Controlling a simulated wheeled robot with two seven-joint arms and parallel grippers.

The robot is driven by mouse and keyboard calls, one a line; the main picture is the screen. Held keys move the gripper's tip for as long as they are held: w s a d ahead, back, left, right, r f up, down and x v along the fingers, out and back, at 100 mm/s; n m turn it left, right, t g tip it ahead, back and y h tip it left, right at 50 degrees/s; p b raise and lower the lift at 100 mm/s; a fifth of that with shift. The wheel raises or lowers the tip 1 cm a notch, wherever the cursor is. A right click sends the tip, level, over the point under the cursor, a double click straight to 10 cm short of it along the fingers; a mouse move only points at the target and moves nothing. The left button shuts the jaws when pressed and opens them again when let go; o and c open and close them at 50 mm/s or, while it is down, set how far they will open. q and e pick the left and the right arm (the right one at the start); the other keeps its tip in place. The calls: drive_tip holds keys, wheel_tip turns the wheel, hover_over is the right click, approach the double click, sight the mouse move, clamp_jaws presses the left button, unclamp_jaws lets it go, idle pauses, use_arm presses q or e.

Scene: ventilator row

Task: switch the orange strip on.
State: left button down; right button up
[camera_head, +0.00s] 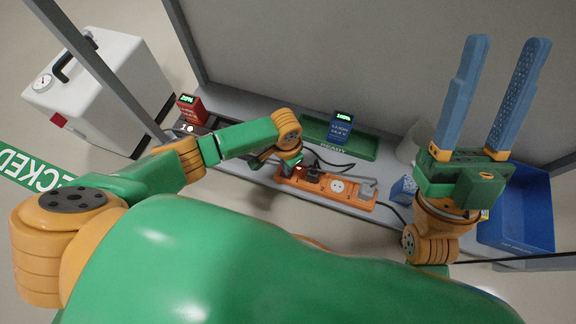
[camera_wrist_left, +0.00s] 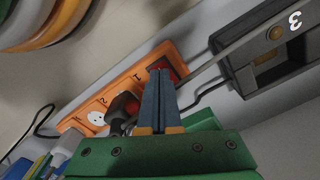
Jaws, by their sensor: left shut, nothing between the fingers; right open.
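The orange strip (camera_head: 335,187) lies on the grey shelf in front of the green tray; it runs diagonally in the left wrist view (camera_wrist_left: 122,85). It has white sockets, and a black plug (camera_wrist_left: 124,104) sits in it. A red switch (camera_wrist_left: 176,73) is at its upper end in the left wrist view, partly hidden by my fingers. My left gripper (camera_wrist_left: 160,71) is shut and empty, its blue fingertips at the switch; I cannot tell whether they touch it. In the head view my left wrist partly covers that end. My right gripper (camera_head: 509,41) is open and empty, raised at the right.
A blue unit (camera_head: 341,127) reading 100% stands in the green tray (camera_head: 368,150). A red unit (camera_head: 191,109) reading 20% stands at left. A blue bin (camera_head: 541,205) is at right. Black cables run around the strip. A dark box (camera_wrist_left: 262,62) marked 3 is close by.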

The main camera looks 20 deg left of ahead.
use_arm(q)
wheel_tip(320, 180, up, 2)
drive_tip(key=shift+p, duration=1.05)
drive_tip(key=shift+r+p, duration=0.7)
drive_tip(key=shift+p, duration=0.1)
use_arm(e)
drive_tip(key=w+f+m+g+h, duration=0.1)
drive_tip(key=w+f+g+h, duration=0.25)
drive_tip(key=f+g, duration=0.4)
drive_tip(key=w+f+m+g+h, duration=0.1)
drive_tip(key=w+f+g+h, duration=0.3)
drive_tip(key=f, duration=0.7)
use_arm(q)
drive_tip(key=shift+r+p, duration=0.6)
drive_tip(key=shift+p, duration=0.2)
drive_tip(key=shift+r+p, duration=0.65)
drive_tip(key=shift+p, duration=0.05)
use_arm(e)
drive_tip(key=s+d+f+g+h, duration=0.1)
drive_tip(key=s+d+f+g, duration=0.1)
drive_tip(key=s+f+g, duration=0.4)
drive_tip(key=s+d+f+m+g+h, duration=0.1)
drive_tip(key=s+d+f+g, duration=0.2)
drive_tip(key=s+f+g, duration=0.3)
drive_tip(key=shift+s+d+f, duration=0.35)
drive_tip(key=shift+s+f, duration=0.75)
drive_tip(key=shift+s, duration=0.1)
